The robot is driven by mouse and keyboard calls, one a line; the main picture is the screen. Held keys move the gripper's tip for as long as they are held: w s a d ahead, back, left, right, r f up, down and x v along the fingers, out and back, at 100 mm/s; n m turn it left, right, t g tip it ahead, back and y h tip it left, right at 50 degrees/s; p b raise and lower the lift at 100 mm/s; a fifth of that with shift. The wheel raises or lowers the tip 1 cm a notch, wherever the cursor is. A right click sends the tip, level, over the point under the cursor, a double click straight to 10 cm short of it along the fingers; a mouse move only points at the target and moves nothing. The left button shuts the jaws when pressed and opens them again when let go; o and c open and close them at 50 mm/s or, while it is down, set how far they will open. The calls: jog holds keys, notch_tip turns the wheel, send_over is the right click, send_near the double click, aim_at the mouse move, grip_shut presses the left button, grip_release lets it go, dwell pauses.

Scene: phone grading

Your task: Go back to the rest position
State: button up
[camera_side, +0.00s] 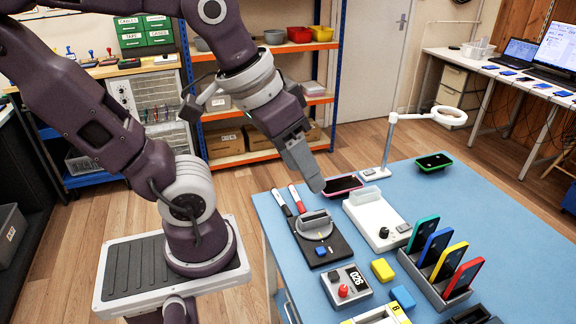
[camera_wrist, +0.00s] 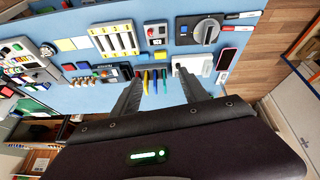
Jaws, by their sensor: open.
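The gripper appears clear of the table. A black fixture (camera_side: 338,251) with a round grey holder stands below and in front of it; the fixture also shows at the top of the wrist view (camera_wrist: 184,34).
A white box with a black knob (camera_side: 372,222), a red-button counter box (camera_side: 347,287), yellow (camera_side: 382,270) and blue (camera_side: 402,297) blocks, and a grey rack (camera_side: 431,287) of coloured phones stand on the table (camera_side: 500,205). A ring lamp (camera_side: 387,145) rises at the back. Shelves stand behind my arm.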

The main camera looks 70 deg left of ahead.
jog(key=shift+s+a+f+m, duration=0.1)
jog(key=shift+s+a+m, duration=0.05)
jog(key=shift+s+m, duration=0.8)
